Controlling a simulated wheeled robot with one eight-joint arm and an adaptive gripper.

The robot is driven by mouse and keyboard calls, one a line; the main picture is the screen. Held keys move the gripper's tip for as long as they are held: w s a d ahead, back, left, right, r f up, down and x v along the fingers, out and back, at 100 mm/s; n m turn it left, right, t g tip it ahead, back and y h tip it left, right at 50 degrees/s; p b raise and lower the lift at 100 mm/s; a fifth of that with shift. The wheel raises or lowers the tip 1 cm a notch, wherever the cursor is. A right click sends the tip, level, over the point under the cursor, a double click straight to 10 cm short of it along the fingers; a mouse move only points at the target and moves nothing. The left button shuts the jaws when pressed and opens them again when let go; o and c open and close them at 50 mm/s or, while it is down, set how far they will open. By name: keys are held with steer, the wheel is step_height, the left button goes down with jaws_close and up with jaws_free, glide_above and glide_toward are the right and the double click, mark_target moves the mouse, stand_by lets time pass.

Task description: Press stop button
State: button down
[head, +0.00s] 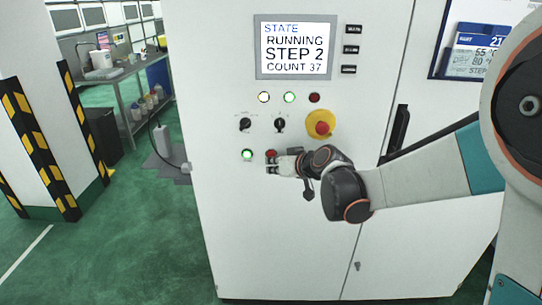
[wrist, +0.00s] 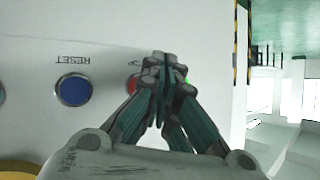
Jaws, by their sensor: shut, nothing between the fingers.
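The red stop button (head: 271,154) sits on the front of the white cabinet (head: 225,215), right of a lit green button (head: 247,155). My gripper (head: 270,164) is shut and empty, its tips right at the red button and partly over it. In the wrist view, which is upside down, the shut fingertips (wrist: 164,62) cover most of the red button (wrist: 132,84); only its edge shows. I cannot tell whether the tips touch it. The display (head: 295,48) reads STATE RUNNING, STEP 2, COUNT 37.
A blue RESET button (wrist: 73,90) is beside the fingers in the wrist view. A red emergency knob on yellow (head: 320,124) and two black selector knobs (head: 280,124) are above my gripper. A striped pillar (head: 40,120) stands left, with open green floor (head: 120,240) between.

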steer(key=shift+w, duration=0.85)
stand_by(0.7)
steer(key=shift+s, duration=0.85)
steer(key=shift+s+a, duration=0.1)
steer(key=shift+s, duration=2.4)
